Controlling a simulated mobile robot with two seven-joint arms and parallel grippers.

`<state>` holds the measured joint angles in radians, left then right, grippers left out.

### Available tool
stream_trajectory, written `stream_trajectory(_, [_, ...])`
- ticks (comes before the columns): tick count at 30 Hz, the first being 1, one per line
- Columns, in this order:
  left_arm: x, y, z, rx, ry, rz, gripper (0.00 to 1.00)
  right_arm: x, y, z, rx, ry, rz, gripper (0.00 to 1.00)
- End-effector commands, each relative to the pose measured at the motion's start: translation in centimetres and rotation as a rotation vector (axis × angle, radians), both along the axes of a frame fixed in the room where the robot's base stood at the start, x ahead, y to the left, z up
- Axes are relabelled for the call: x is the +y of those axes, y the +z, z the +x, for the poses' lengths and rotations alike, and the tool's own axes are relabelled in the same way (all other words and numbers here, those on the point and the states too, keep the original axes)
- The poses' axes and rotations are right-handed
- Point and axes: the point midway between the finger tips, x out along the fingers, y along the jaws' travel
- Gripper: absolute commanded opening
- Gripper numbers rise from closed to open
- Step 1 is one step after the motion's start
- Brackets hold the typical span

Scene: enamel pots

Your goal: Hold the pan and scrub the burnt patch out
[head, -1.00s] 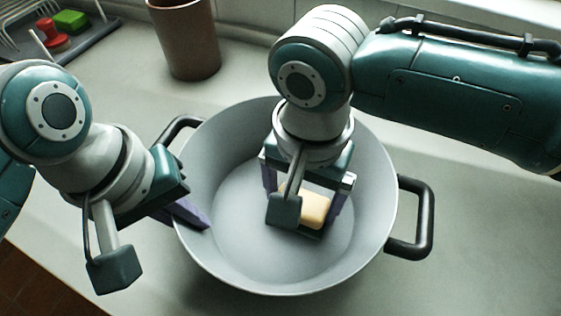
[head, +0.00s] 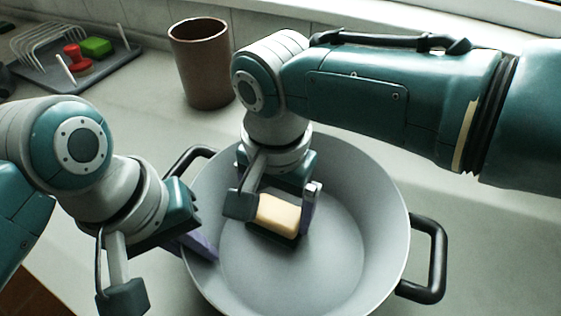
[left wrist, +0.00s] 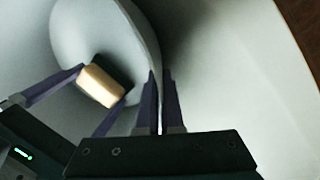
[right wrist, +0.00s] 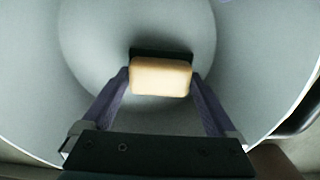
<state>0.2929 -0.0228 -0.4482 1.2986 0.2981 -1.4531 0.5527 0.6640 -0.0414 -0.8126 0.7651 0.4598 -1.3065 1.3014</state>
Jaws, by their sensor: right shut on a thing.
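The grey pan (head: 330,255) stands on the counter, with a black handle at its back left and another at its right. My left gripper (head: 198,245) is at the pan's left rim; in the left wrist view its fingers (left wrist: 162,100) lie close together on either side of the wall, one inside and one outside. My right gripper (head: 278,210) is inside the pan, shut on a cream sponge (head: 278,214) with a dark underside. The sponge also shows in the right wrist view (right wrist: 161,77), low over the pan floor; contact is hard to judge. I see no burnt patch on the visible floor.
A brown cup (head: 203,65) stands on the counter behind the pan. The counter (head: 500,260) right of the pan is clear.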

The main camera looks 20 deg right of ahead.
Motion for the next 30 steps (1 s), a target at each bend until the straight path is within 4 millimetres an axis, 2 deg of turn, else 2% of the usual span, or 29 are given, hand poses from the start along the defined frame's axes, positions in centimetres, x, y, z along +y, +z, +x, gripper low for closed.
stream_trajectory(10, [0.0, 0.1, 0.1, -0.003, 0.001, -0.002, 0.0, -3.1, -0.2, -2.3, 0.007, -0.003, -0.009, 0.41])
stream_trajectory(17, [0.0, 0.1, 0.1, -0.003, 0.001, -0.002, 0.0, -4.0, -0.1, -3.0, 0.008, -0.003, -0.009, 0.41])
stream_trajectory(24, [0.0, 0.1, 0.1, -0.003, 0.001, -0.002, 0.0, -6.2, 0.1, -4.7, 0.007, -0.002, -0.008, 0.41])
stream_trajectory(30, [0.0, 0.1, 0.1, -0.002, 0.0, -0.001, 0.0, -6.8, 0.1, -5.2, 0.005, -0.003, -0.006, 0.41])
